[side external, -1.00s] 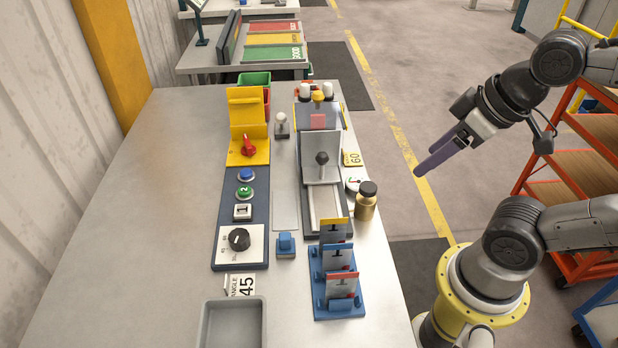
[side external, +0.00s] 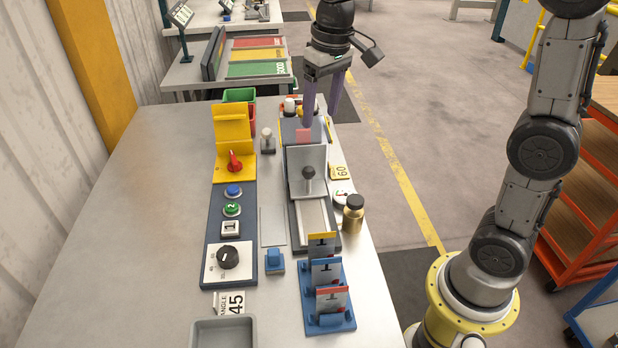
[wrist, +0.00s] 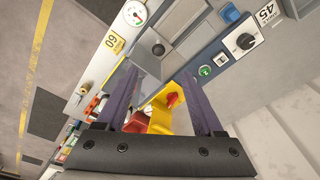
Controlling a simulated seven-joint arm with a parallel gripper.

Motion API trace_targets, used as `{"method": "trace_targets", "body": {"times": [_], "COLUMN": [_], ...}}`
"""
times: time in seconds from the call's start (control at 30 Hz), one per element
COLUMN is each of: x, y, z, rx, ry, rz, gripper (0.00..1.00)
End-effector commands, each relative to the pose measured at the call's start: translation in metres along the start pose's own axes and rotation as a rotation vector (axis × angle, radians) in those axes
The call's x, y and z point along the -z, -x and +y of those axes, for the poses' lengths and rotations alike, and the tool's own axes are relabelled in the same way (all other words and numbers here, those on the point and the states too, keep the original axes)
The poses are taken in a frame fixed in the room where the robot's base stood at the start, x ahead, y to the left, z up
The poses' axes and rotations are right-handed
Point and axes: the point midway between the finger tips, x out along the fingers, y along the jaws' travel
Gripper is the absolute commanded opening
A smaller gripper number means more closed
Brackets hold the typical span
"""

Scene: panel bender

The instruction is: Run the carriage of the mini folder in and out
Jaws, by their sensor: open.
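The mini folder (side external: 298,228) stands along the right side of the bench, with rails at its near end. Its carriage (side external: 304,158) is a grey upright plate with a dark ball knob (side external: 308,172) on its near side. The knob (wrist: 158,49) also shows in the wrist view, beyond the fingertips. My gripper (side external: 321,117) is open and empty, its purple fingers pointing down above the far end of the folder. It is apart from the knob. In the wrist view, the open fingers (wrist: 160,75) frame part of the yellow piece.
A control panel (side external: 212,223) with a yellow bracket (side external: 232,125), buttons and a dial lies left of the folder. A brass bottle (side external: 353,215) and a round gauge (side external: 341,196) stand close on its right. A blue rack (side external: 318,318) with upright cards stands in front.

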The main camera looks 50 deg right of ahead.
Motion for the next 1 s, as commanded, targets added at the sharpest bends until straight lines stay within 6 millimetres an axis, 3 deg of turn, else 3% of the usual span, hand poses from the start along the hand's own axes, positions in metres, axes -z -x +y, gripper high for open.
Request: {"method": "trace_targets", "body": {"times": [0.1, 0.2, 0.53, 1.0], "x": [0.02, 0.026, 0.022, 0.01], "y": [-0.028, -0.046, -0.079, -0.167], "z": [-0.001, 0.0, 0.001, 0.002], "rx": [-0.008, -0.013, -0.017, -0.017], "ry": [-0.005, -0.007, -0.009, -0.008], "rz": [-0.061, -0.098, -0.133, -0.134], "gripper": [0.69, 0.69, 0.69, 0.69]}}
